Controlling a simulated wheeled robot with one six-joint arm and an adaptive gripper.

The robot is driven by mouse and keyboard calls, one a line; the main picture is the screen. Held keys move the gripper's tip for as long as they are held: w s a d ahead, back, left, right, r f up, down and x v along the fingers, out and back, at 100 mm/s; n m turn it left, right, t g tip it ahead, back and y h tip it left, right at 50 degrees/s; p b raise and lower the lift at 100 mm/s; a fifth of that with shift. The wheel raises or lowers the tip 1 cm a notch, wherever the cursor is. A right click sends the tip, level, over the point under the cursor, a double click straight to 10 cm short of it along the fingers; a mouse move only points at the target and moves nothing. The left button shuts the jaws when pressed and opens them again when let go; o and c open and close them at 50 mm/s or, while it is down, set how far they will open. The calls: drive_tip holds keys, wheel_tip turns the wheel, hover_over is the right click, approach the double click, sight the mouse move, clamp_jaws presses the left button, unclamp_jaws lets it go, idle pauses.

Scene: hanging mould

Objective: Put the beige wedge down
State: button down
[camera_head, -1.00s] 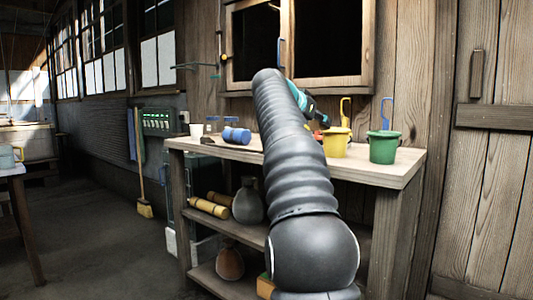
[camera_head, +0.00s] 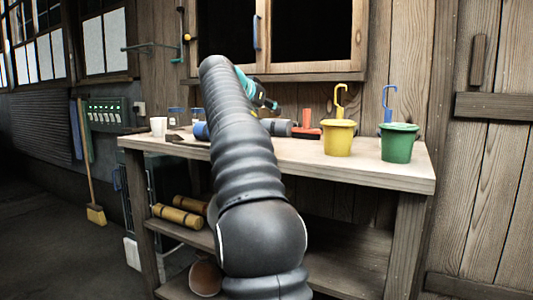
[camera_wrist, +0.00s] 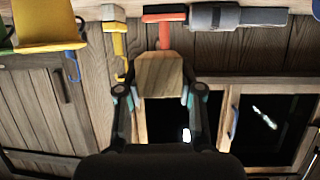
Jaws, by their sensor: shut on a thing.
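The beige wedge (camera_wrist: 160,72) is a wood-coloured block that tapers toward its far end in the wrist view. My gripper (camera_wrist: 160,95) is shut on it, with one finger at each side. In the head view my gripper (camera_head: 262,93) is above the workbench (camera_head: 370,172), in front of the wall below the cupboard. The wedge cannot be made out in the head view.
On the bench stand a yellow bucket (camera_head: 339,139), a green bucket (camera_head: 397,146), a red tool (camera_head: 306,127), a grey cylinder (camera_head: 278,128) and a white cup (camera_head: 158,126). Bare bench top shows along the front edge. Yellow rolls (camera_head: 178,216) lie on the shelf below.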

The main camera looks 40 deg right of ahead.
drive_tip(key=shift+s+f+b, duration=0.1)
drive_tip(key=shift+f+b, duration=2.05)
drive_tip(key=shift+f, duration=2.65)
drive_tip(key=shift+f+b, duration=0.35)
drive_tip(key=c, duration=0.7)
unclamp_jaws()
drive_tip(key=shift+c, duration=0.2)
drive_tip(key=shift+r, duration=0.1)
